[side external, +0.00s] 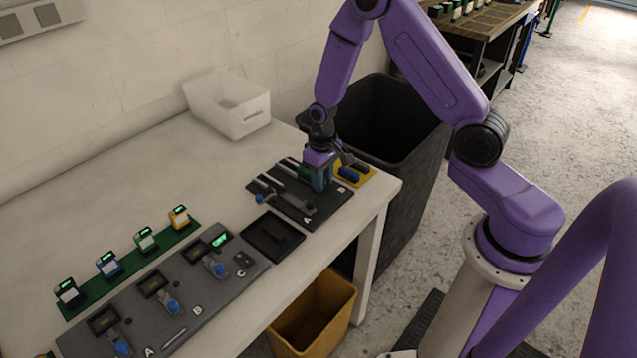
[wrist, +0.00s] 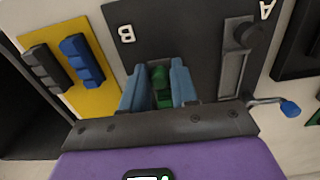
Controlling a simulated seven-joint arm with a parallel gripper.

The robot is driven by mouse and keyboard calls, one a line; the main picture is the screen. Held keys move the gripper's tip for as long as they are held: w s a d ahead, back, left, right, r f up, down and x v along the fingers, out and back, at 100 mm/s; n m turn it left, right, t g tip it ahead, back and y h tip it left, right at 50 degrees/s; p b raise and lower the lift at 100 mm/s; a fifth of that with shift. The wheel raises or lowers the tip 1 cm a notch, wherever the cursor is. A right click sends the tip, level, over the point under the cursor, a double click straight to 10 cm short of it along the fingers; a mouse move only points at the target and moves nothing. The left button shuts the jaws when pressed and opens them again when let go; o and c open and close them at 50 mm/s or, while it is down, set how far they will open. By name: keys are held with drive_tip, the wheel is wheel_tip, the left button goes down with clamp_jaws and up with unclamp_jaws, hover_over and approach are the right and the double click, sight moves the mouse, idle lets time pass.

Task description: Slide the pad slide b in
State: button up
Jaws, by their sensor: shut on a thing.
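The dark fixture board (side external: 262,190) lies near the right end of the white table and carries lanes marked A and B. In the wrist view the board (wrist: 190,25) has a B mark on the left and an A mark at the upper right. My gripper (wrist: 159,80) is down at lane B, its two blue fingers shut around a green piece (wrist: 161,83), which I take to be pad slide b. Much of the slide is hidden by the fingers and the gripper body. In the side view my gripper (side external: 320,184) stands low over the board's right part.
Slide A's grey rail with a dark knob (wrist: 243,36) lies right of the fingers. A yellow plate (side external: 368,178) with a black and a blue pad is beside the board. A black tray (side external: 262,240), a longer fixture (side external: 190,305) and a dark bin (side external: 395,110) are nearby.

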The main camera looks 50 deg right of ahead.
sight(305, 170)
drive_tip(key=shift+w, duration=2.85)
drive_tip(key=o, duration=0.6)
drive_tip(key=shift+w+r, duration=0.1)
wheel_tip(305, 170, up, 2)
drive_tip(key=shift+d, duration=0.1)
drive_tip(key=shift+r, duration=1.2)
drive_tip(key=shift+s+r, duration=0.5)
drive_tip(key=shift+s, duration=0.55)
drive_tip(key=shift+s+r, duration=0.45)
drive_tip(key=shift+s, duration=0.65)
drive_tip(key=shift+s+r, duration=0.5)
drive_tip(key=shift+s, duration=0.55)
